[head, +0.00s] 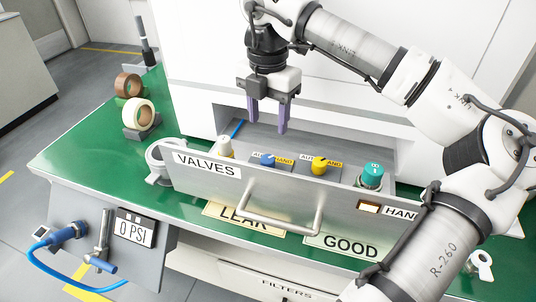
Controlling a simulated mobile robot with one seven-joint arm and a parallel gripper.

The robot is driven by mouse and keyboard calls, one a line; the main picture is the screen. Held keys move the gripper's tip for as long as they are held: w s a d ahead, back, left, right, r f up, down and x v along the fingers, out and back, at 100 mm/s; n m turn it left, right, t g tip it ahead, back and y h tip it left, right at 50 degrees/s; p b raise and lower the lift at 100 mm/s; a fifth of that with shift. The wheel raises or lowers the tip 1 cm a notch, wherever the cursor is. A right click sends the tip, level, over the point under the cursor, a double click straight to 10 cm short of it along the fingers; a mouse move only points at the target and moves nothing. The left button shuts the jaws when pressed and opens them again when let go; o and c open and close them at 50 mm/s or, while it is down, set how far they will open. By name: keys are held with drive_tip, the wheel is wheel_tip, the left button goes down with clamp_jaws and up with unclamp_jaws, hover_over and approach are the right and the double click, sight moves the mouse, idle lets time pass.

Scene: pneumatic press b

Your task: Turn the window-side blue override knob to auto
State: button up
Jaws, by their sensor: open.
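A blue knob (268,160) stands inside the open VALVES drawer (205,177), behind its metal front. A label with AUTO to its left and HAND to its right lies behind it. The knob is too small to tell which word it points at. It is the only blue override knob I can make out. My gripper (268,125) is open and empty, with its two purple fingers pointing down. In the picture it is just above the blue knob, apart from it.
A yellow knob (319,166) with a similar label is right of the blue one. A teal button (372,174) and a white-topped part (225,146) flank them. The drawer handle (282,225) juts forward.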

sight(268, 158)
wheel_tip(268, 158, down, 11)
drive_tip(key=shift+f, duration=0.1)
idle(0.3)
drive_tip(key=c, duration=1)
